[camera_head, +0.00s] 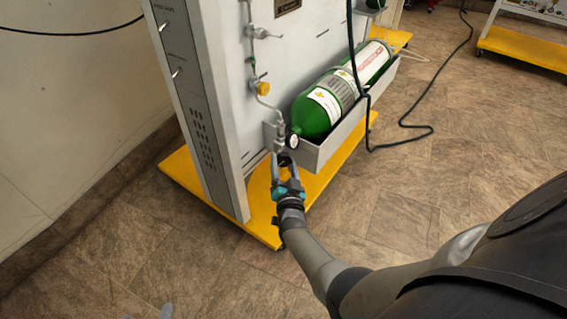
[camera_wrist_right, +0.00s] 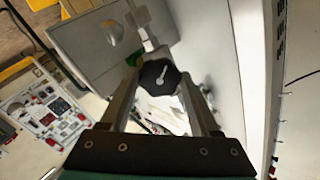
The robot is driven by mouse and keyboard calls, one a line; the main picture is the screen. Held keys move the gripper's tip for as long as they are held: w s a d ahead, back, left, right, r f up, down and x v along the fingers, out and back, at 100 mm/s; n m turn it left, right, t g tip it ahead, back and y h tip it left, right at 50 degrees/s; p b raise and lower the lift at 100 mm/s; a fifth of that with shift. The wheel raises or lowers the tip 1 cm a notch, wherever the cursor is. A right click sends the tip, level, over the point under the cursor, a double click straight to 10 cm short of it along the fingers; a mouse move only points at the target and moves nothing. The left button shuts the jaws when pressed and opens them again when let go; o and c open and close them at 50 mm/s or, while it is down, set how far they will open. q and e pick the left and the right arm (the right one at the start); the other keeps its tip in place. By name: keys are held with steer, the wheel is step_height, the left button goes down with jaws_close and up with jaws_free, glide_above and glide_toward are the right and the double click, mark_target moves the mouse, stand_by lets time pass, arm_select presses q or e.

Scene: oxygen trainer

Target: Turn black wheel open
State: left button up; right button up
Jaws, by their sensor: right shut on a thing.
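The black wheel (camera_wrist_right: 158,77) shows in the right wrist view as a dark, many-sided knob with a pale mark on its face. It sits on a valve fitting at the front of the grey cylinder tray. My right gripper (camera_head: 284,160) is below the tray's front end, with its fingers pointing up at the wheel. In the right wrist view its two fingers (camera_wrist_right: 160,88) are on either side of the wheel, shut on it. Two small grey-blue tips at the bottom left edge may be my left gripper (camera_head: 147,314).
A green cylinder (camera_head: 318,113) lies in the grey tray (camera_head: 335,145) just above my right gripper. A round gauge (camera_head: 293,141) and a yellow knob (camera_head: 263,88) are close by. The yellow base (camera_head: 266,229) juts out below. A black hose (camera_head: 405,145) hangs to the right.

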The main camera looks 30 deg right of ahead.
steer(key=n, duration=0.4)
steer(key=shift+n, duration=0.3)
steer(key=n, duration=0.3)
steer(key=shift+n, duration=0.3)
arm_select(q)
steer(key=shift+s+a+g+y, duration=0.3)
steer(key=shift+s+a+g, duration=0.2)
steer(key=shift+a, duration=0.1)
arm_select(e)
steer(key=shift+n, duration=0.6)
steer(key=o, duration=1.4)
steer(key=shift+c, duration=0.2)
arm_select(q)
steer(key=shift+r, duration=0.1)
steer(key=shift+a+p, duration=0.1)
steer(key=shift+p, duration=0.25)
arm_select(e)
steer(key=shift+s, duration=0.15)
